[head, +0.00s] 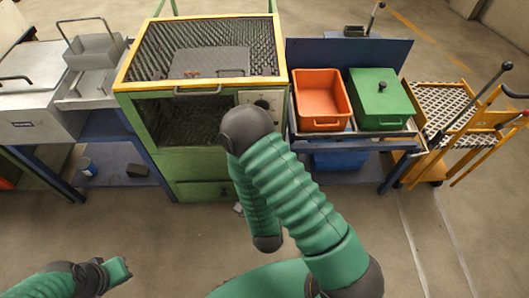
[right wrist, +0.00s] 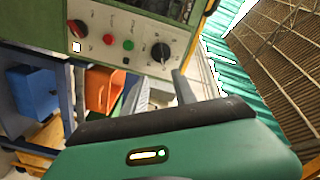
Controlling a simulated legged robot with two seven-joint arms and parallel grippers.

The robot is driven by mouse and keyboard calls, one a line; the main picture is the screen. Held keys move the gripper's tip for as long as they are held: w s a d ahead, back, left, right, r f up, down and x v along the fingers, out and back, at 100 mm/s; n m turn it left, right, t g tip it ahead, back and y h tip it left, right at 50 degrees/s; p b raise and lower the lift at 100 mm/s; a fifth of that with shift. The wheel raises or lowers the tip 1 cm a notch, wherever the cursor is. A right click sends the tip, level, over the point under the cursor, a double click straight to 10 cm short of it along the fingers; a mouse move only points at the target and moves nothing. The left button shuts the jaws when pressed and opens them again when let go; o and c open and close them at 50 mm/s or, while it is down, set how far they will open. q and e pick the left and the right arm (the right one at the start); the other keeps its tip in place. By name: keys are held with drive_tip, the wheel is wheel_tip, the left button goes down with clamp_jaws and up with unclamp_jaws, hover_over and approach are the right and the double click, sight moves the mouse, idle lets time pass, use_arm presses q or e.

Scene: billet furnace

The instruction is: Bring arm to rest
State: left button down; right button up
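My left arm shows at the lower left of the head view, with its green and black gripper end (head: 117,269) over bare floor. Its fingers are not clear. My right arm rises in front of the green furnace (head: 200,165), bends at a black joint, and its lower part hangs down behind the upper part. My right gripper's fingers are not clear in the head view. In the right wrist view my right gripper (right wrist: 165,92) points toward the space below the control panel (right wrist: 130,40). A grey finger-like shape shows above its body, but the gap is unclear. I see nothing held.
An orange bin (head: 320,98) and a green lidded bin (head: 380,98) stand on the blue cart right of the furnace. A yellow trolley (head: 440,120) stands farther right. A grey lidded box (head: 35,100) is on the left bench. Floor in front is clear.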

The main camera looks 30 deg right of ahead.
idle(0.4)
drive_tip(key=w+a+r+n+g+y+p, duration=0.3)
drive_tip(key=a+n+g+y+p, duration=0.2)
drive_tip(key=a+n+y+p, duration=0.25)
drive_tip(key=s+r+n+g+y+p, duration=0.2)
drive_tip(key=s+r+n+g, duration=0.5)
drive_tip(key=s+n, duration=0.4)
drive_tip(key=shift+s+a+g+p, duration=0.35)
drive_tip(key=shift+s+p, duration=0.15)
drive_tip(key=shift+s, duration=0.45)
drive_tip(key=shift+r, duration=0.1)
drive_tip(key=shift+c, duration=0.3)
